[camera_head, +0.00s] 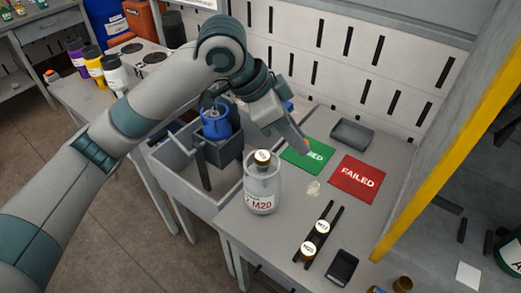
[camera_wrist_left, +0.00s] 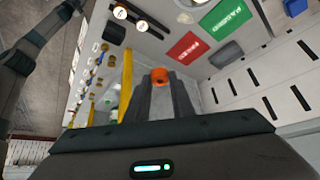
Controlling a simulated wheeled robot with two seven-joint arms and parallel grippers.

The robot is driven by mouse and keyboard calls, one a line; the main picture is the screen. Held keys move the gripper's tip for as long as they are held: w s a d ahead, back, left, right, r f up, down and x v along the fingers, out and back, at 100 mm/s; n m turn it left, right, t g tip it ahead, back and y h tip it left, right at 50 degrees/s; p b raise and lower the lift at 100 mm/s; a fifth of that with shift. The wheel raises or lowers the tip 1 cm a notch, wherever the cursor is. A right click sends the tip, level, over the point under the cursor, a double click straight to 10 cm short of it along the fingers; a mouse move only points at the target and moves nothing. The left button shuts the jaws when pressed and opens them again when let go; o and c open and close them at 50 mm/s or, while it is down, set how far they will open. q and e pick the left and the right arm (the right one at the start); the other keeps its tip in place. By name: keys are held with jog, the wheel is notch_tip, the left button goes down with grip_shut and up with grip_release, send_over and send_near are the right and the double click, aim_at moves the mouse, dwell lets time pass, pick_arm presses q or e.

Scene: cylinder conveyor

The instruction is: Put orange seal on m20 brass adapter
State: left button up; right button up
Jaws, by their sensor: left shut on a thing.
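My left gripper (camera_head: 303,143) is shut on the orange seal (camera_wrist_left: 160,76); in the head view only a bit of orange shows at the fingertips. The wrist view shows the seal between the two grey fingers (camera_wrist_left: 160,90). My right gripper is not in view.
A red FAILED sheet (camera_head: 357,179) and a dark tray (camera_head: 352,134) lie on the right. Two brass-and-white caps (camera_head: 322,227) (camera_head: 308,249) sit on black rails. A small pale piece (camera_head: 313,187) lies near the sheets. A grey bin with a blue cylinder (camera_head: 217,122) stands left.

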pick_arm(q)
jog(key=w+a+f+p, duration=0.1)
jog(key=w+a+f, duration=0.1)
jog(key=w+a+f+p, duration=0.1)
jog(key=w+a+f, duration=0.1)
jog(key=w+a, duration=0.1)
jog(key=w+a+f+p, duration=0.1)
jog(key=w+a+f, duration=0.1)
jog(key=w+a, duration=0.1)
jog(key=shift+f, duration=0.4)
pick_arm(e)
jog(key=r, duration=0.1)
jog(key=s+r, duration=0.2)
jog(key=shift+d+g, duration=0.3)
pick_arm(q)
notch_tip(320, 180, down, 4)
jog(key=shift+r+p, duration=0.25)
jog(key=shift+p, duration=0.65)
jog(key=shift+f, duration=0.25)
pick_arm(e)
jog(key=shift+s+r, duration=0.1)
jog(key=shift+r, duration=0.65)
pick_arm(q)
jog(key=shift+f, duration=0.1)
jog(key=o, duration=1)
